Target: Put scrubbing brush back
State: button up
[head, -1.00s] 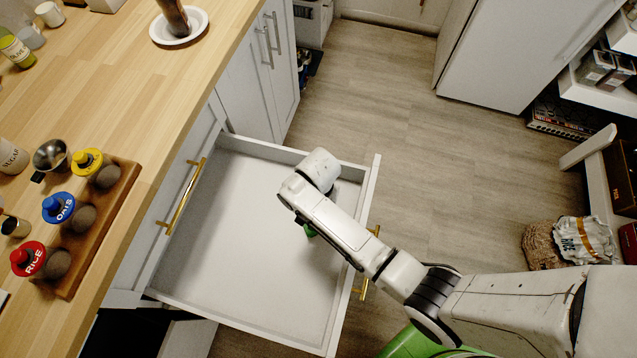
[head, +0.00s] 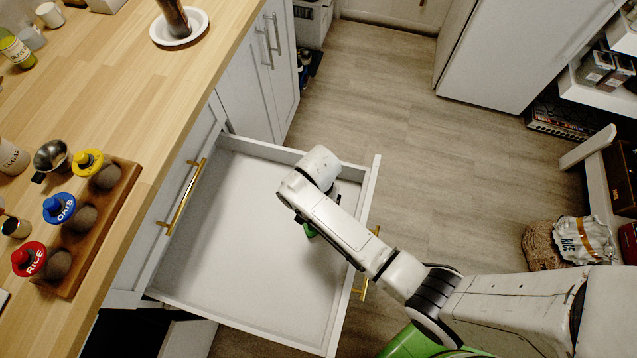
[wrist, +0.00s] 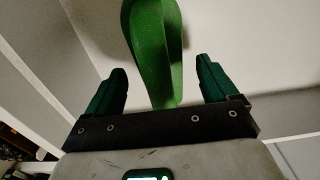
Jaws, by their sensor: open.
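A bright green, smooth, elongated thing (wrist: 152,35), which looks like the scrubbing brush's handle, stands out in the wrist view between my fingers. Its far end runs off the top of that view, and no bristles show. My gripper (wrist: 160,68) is open, with a dark green finger on each side and a visible gap to the green thing on both sides. In the head view my wrist covers the gripper over the open drawer (head: 225,225). Only a small green patch (head: 309,230) shows below the wrist, inside the drawer near its front.
The drawer's pale floor is otherwise bare where seen. The wooden counter (head: 130,75) at left carries a rack of lidded jars (head: 78,215) and a white plate (head: 178,38) with a brown item. Shelves and bags (head: 580,240) stand at right; the floor (head: 400,120) between is clear.

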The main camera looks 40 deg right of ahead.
notch_tip(320, 180, up, 11)
jog(key=shift+p, duration=0.45)
jog(key=s+d+r+n, duration=0.1)
jog(key=s+d+n, duration=0.1)
jog(key=s, duration=0.3)
jog(key=s+d+r+n, duration=0.2)
jog(key=s+n, duration=0.3)
jog(key=s, duration=0.1)
jog(key=s+d+r+n+t, duration=0.1)
jog(key=s+d+r+n, duration=0.1)
jog(key=s, duration=0.4)
jog(key=shift+d+r+n, duration=0.2)
jog(key=shift+d+n, duration=0.25)
jog(key=shift+n, duration=0.25)
jog(key=shift+s, duration=0.15)
